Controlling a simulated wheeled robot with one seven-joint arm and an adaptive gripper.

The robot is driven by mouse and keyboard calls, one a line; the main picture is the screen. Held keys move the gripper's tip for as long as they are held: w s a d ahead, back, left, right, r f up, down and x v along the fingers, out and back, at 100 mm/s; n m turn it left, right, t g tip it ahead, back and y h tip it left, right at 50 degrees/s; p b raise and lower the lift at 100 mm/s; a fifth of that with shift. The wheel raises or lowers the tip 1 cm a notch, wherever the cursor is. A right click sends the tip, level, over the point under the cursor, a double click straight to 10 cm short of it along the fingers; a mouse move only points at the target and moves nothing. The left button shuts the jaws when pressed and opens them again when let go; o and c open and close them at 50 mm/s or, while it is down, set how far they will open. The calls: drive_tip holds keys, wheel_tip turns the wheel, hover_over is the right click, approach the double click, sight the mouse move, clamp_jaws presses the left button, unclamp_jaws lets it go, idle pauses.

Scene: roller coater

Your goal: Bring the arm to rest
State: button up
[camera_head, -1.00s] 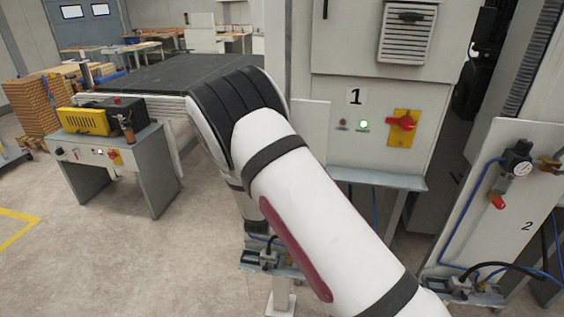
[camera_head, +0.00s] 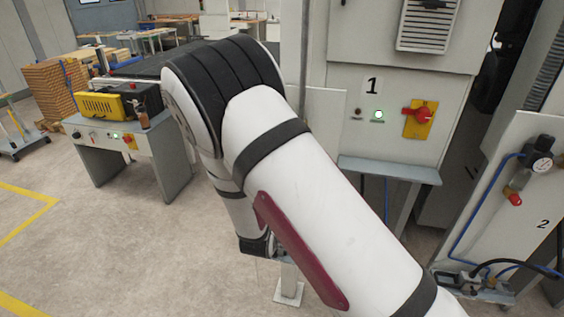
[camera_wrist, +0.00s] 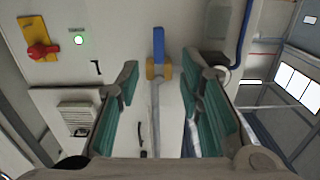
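My arm (camera_head: 310,190) is white with black bands and a dark red strip. It rises from the lower right of the head view, bends at a black-ribbed joint (camera_head: 225,85), and drops toward the floor side. The gripper itself is hidden in the head view. In the wrist view my gripper (camera_wrist: 160,85) shows two fingers with teal pads, standing apart with no object held between them. Behind the gap is a valve with a blue handle (camera_wrist: 158,42) and brass-coloured parts; contact with the fingers is not visible.
A grey machine cabinet marked 1 (camera_head: 385,120) with a red switch on a yellow plate (camera_head: 420,118) stands behind my arm. Cabinet 2 (camera_head: 520,190) with hoses is at right. A control table (camera_head: 150,150) stands left. Floor at lower left is clear.

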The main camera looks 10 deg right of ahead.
drive_tip(key=s+r+g+y, duration=0.2)
drive_tip(key=r+g+y, duration=0.15)
drive_tip(key=r, duration=0.35)
drive_tip(key=s+r+g+y, duration=0.2)
drive_tip(key=s+r+y, duration=0.15)
drive_tip(key=r, duration=0.25)
drive_tip(key=s+d+r+n+g, duration=0.1)
drive_tip(key=s+d+r, duration=0.1)
drive_tip(key=s, duration=0.7)
drive_tip(key=s+d+r+n+g, duration=0.2)
drive_tip(key=s+d, duration=0.1)
drive_tip(key=s, duration=0.7)
drive_tip(key=s+d+r+n+g, duration=0.1)
drive_tip(key=s+d+r+g, duration=0.1)
drive_tip(key=s, duration=0.8)
drive_tip(key=shift+s+d+r+n+b, duration=0.2)
drive_tip(key=shift+d+n+b, duration=0.1)
drive_tip(key=shift+d+n, duration=0.15)
drive_tip(key=shift+g, duration=0.25)
drive_tip(key=shift+d, duration=0.15)
